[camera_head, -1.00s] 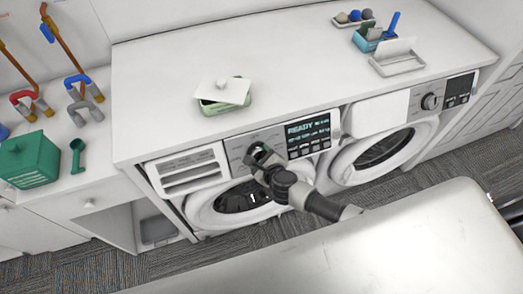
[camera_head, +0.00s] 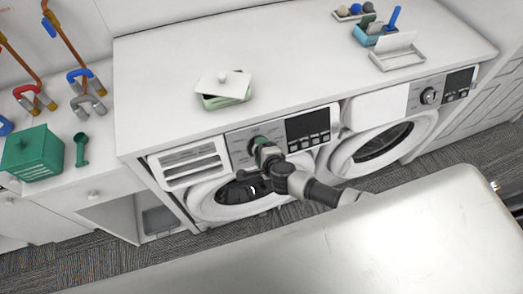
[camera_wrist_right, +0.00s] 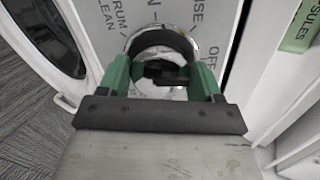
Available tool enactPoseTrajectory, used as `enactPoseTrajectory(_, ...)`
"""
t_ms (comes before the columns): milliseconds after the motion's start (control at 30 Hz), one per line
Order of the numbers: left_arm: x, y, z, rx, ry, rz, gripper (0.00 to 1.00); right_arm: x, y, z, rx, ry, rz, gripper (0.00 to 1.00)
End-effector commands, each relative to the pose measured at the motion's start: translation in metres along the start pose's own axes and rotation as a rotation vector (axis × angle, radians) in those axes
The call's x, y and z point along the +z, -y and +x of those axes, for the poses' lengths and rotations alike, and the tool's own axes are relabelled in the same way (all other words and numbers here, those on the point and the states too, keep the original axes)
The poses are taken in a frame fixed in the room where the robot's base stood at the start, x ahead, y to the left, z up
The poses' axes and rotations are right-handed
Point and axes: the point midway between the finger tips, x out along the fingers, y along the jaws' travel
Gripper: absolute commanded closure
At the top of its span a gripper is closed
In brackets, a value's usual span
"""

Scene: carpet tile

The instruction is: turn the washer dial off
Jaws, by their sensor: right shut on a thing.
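The left washer (camera_head: 238,192) has a silver control panel with a dial (camera_head: 257,141) and a dark display (camera_head: 308,130). My right gripper (camera_head: 264,153) reaches the panel from the front and is shut on the dial, partly covering it. In the right wrist view, the green fingers of the gripper (camera_wrist_right: 162,75) stand on either side of the round chrome-rimmed dial (camera_wrist_right: 164,40). Printed lettering surrounds the dial. Its pointer direction is hard to tell. My left gripper is not in view.
A second machine (camera_head: 383,145) with its own dial (camera_head: 429,96) stands to the right. A lidded green box (camera_head: 225,98) and a blue caddy (camera_head: 368,38) sit on the white top (camera_head: 290,60). A detergent drawer (camera_head: 189,163) is left of the dial.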

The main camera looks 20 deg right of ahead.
Motion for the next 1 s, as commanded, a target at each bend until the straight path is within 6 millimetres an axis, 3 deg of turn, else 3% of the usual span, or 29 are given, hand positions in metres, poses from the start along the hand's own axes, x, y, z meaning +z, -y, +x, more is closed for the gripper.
enactPoseTrajectory(600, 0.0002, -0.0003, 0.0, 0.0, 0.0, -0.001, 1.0, 0.0008, 0.0, 0.0, 0.003, 0.0, -0.04, 0.59)
enactPoseTrajectory(633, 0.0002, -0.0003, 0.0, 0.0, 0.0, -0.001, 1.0, 0.0008, 0.0, 0.0, 0.003, 0.0, -0.04, 0.32)
enactPoseTrajectory(767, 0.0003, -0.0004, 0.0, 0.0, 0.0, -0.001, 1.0, 0.0007, 0.0, 0.0, 0.003, -0.001, -0.039, 0.12)
enactPoseTrajectory(1000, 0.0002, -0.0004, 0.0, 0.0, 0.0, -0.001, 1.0, 0.0004, 0.0, 0.0, 0.003, -0.001, -0.039, 0.1)
